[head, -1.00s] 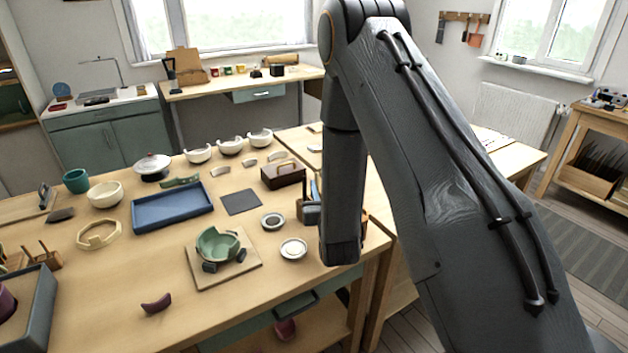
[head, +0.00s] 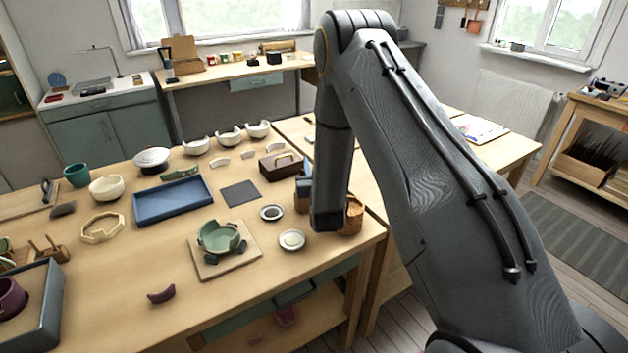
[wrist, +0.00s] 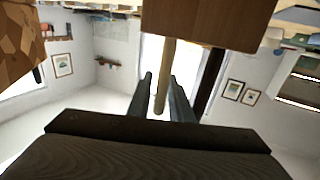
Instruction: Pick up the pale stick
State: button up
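The pale stick (wrist: 161,92) shows in the wrist view as a thin, light wooden rod. It runs out from a brown wooden block-like holder (wrist: 205,22) at the top of that view. My gripper (wrist: 160,77) has its two dark fingers apart, one on each side of the stick, with a narrow gap visible beside it. A darker stick (wrist: 212,80) stands to the right, outside the fingers. In the head view my arm hides the fingers and the pale stick. A round wooden pot (head: 354,216) shows just right of my arm's end, near the bench's right edge.
The bench (head: 225,300) holds a blue tray (head: 172,201), a green broken bowl on a board (head: 222,238), small dishes (head: 292,240) and a brown box (head: 281,165). The front of the bench is mostly clear.

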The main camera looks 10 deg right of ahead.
grip_shut()
